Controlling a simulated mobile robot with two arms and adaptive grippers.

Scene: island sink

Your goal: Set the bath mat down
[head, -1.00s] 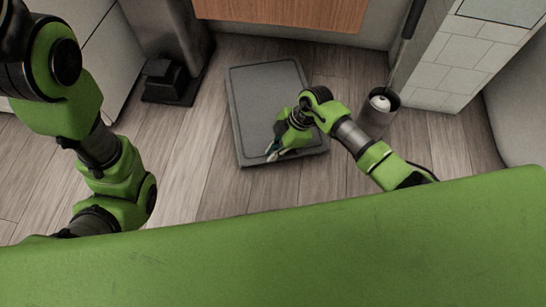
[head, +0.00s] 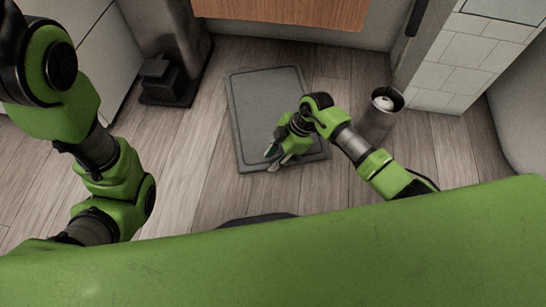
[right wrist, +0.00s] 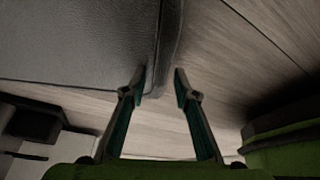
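The dark grey bath mat (head: 262,95) lies flat on or very close to the wood floor in the middle of the head view. My right gripper (head: 273,158) is over its near edge. In the right wrist view the mat (right wrist: 85,40) fills the upper left, with its edge and a corner near the fingertips. My right gripper (right wrist: 159,76) has its fingers apart, with a gap between the tips; the mat's edge passes by that gap and does not look pinched. My left arm shows at the left of the head view, but its gripper is out of sight.
A small open bin (head: 381,112) stands right of the mat, by a tiled wall (head: 452,70). A black pedal-like object (head: 160,82) stands at the upper left. A wooden cabinet front (head: 285,12) is behind. Bare floor (head: 190,170) lies left of the mat.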

